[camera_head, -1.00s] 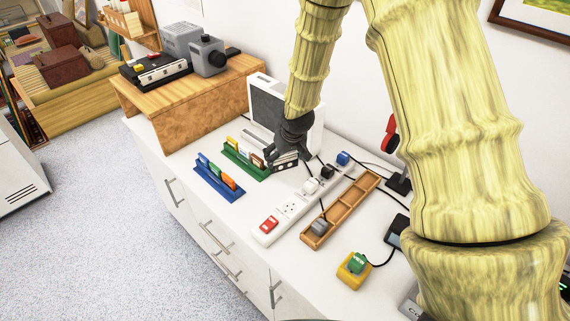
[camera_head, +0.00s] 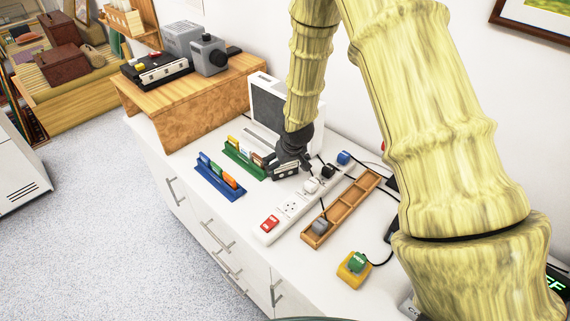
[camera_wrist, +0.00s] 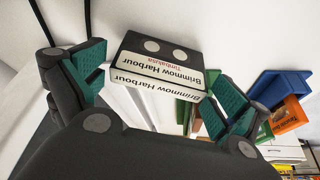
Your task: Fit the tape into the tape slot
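The tape (camera_wrist: 160,62) is a dark cassette with two pale round hubs and white labels reading "Brimmow Harbour". In the head view my gripper (camera_head: 287,166) points down and holds the tape (camera_head: 285,172) low at the counter, beside the green rack. A white unit with a dark front panel (camera_head: 268,104) stands just behind. Pale grooved surfaces (camera_head: 258,139) lie at its foot; I cannot tell which opening is the tape slot.
A green rack (camera_head: 243,160) and a blue rack (camera_head: 219,180) hold coloured items at left. A white power strip (camera_head: 292,207) and wooden tray (camera_head: 343,208) lie at right, with cables. A yellow block with a green top (camera_head: 354,267) is in front. A wooden stand (camera_head: 190,110) is at back left.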

